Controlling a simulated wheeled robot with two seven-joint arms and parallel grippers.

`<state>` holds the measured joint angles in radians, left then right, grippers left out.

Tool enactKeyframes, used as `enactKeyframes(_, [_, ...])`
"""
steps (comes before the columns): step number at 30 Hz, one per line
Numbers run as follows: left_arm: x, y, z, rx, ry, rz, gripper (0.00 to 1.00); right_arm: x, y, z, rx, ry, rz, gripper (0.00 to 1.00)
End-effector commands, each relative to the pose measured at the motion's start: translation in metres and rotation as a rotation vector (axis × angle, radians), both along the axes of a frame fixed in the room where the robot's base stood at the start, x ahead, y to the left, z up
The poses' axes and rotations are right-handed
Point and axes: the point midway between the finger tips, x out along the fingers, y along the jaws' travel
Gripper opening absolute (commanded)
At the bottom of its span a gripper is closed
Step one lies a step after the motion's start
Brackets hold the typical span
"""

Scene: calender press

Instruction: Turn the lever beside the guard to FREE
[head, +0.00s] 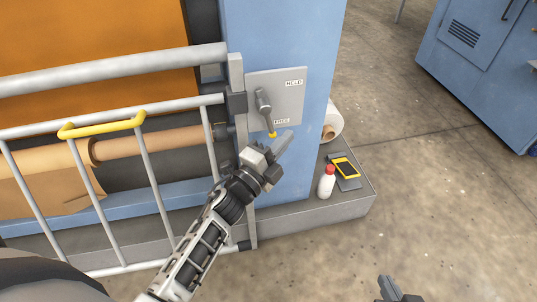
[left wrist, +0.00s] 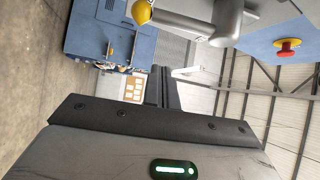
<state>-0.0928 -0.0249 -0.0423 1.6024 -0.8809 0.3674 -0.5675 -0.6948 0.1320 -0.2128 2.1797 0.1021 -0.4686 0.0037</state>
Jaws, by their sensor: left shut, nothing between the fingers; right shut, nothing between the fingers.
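The lever (head: 264,105) sits on a grey plate (head: 290,98) beside the guard. The plate reads HELD at the upper right and FREE lower down. The lever hangs downward, tilted slightly right, its yellow tip (head: 271,134) just left of and below the FREE label. In the left wrist view the yellow tip (left wrist: 138,12) and grey lever (left wrist: 195,22) show at the top. My left gripper (head: 285,141) is shut and empty, just right of and below the tip; I cannot tell whether they touch. My right gripper (head: 386,287) is shut and empty at the bottom, away from the press.
The barred guard (head: 150,170) with a yellow handle (head: 100,127) stands left of the plate. A white bottle (head: 327,183), a yellow-and-black device (head: 345,167) and a paper roll (head: 333,122) are on the grey plinth (head: 335,205). The floor to the right is open up to a blue cabinet (head: 475,75).

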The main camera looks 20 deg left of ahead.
Motion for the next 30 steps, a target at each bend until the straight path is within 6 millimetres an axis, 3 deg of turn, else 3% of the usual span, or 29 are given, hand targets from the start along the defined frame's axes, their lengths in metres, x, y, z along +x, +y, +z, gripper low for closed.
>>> enactKeyframes(3, [0.021,-0.005,0.004,-0.002,0.001,0.0,0.0,0.0,0.0,0.0,-0.003,0.001,0.001,0.0])
enactKeyframes(6, [0.018,0.014,-0.001,0.001,0.003,0.002,0.0,0.0,-0.001,0.0,-0.007,0.004,0.002,0.0])
enactKeyframes(12, [0.018,0.031,-0.004,-0.002,0.003,0.0,0.0,0.0,-0.001,0.0,-0.009,0.002,0.002,0.0])
enactKeyframes(24, [0.018,0.034,-0.004,-0.001,0.004,0.0,0.0,0.002,-0.001,0.002,-0.01,-0.002,0.003,0.0])
enactKeyframes(30, [0.015,0.038,0.004,0.075,0.055,-0.001,0.0,0.0,-0.003,0.026,-0.037,0.004,0.006,0.0])
